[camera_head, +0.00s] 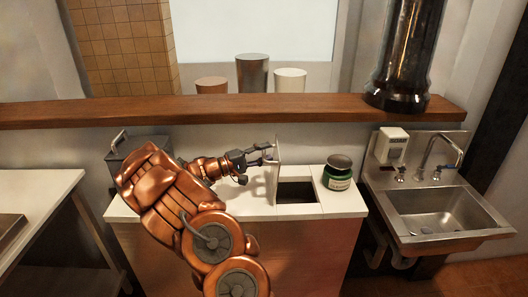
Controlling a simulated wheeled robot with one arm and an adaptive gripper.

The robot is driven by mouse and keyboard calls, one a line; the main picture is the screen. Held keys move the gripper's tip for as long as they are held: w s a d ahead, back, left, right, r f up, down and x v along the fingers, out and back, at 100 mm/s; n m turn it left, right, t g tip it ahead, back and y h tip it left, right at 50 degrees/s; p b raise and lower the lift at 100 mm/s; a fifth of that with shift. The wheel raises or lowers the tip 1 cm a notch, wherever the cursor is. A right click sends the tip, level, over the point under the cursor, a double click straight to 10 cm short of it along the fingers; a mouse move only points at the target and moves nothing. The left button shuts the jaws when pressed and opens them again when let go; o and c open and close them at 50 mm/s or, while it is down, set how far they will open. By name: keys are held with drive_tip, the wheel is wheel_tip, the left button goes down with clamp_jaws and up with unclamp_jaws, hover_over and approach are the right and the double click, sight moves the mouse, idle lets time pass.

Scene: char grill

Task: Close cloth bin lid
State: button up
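The cloth bin (330,208) is a cabinet with a white top and a dark square opening (297,192) in it. Its lid (277,168) is a thin pale panel standing about upright at the left edge of the opening. My gripper (268,153) is at the left side of the lid, near its upper part. Its dark fingers look spread apart, with nothing seen between them. I cannot tell whether a fingertip touches the lid.
A metal container (132,150) is at the back left. A steel sink (435,212) is at the right. A wooden ledge (200,110) with cups runs behind. Space above the opening is clear.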

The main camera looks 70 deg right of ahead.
clamp_jaws()
idle(0.3)
idle(0.5)
